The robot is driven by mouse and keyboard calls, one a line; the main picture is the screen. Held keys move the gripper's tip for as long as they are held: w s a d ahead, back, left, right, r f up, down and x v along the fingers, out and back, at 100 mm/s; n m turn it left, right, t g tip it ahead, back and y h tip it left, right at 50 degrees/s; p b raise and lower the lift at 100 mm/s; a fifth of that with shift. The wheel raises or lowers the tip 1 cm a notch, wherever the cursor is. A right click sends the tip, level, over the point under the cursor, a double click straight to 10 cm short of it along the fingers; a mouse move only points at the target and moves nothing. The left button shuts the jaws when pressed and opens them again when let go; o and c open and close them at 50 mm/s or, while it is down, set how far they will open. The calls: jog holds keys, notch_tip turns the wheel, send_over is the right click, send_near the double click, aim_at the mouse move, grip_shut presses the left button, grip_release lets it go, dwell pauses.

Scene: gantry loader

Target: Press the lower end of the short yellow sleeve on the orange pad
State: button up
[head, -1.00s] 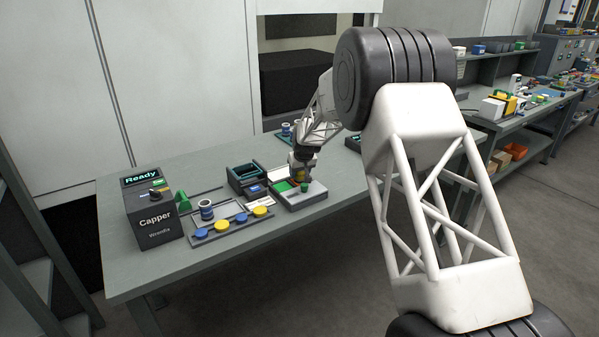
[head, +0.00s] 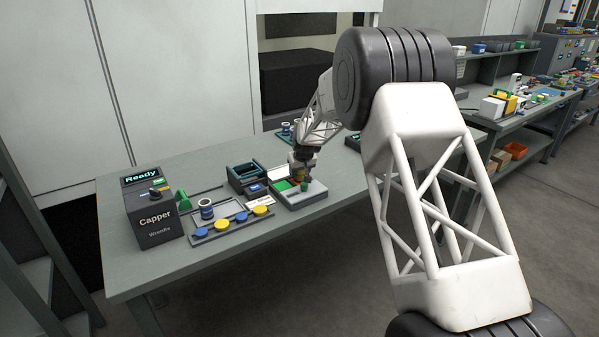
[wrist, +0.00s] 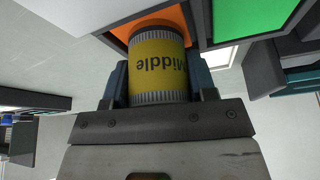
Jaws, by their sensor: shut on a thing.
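My gripper (wrist: 160,88) is shut on the short yellow sleeve (wrist: 158,66), which has ribbed grey bands and the upside-down word "Middle". In the head view my gripper (head: 302,165) is over the tray with the coloured pads, and the sleeve is a small, partly hidden yellow patch. The orange pad (wrist: 178,19) shows just past the sleeve's far end in the wrist view, partly covered by it. I cannot tell whether the sleeve's lower end touches the pad. In the head view the orange pad is not clearly visible.
A green pad (wrist: 250,14) lies beside the orange one, behind a dark divider. To the left are a rack with blue and yellow caps (head: 222,225) and the Capper box (head: 152,215), reading "Ready". The front tabletop is clear.

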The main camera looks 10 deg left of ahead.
jog(key=shift+r, duration=3.05)
jog(key=shift+a, duration=0.15)
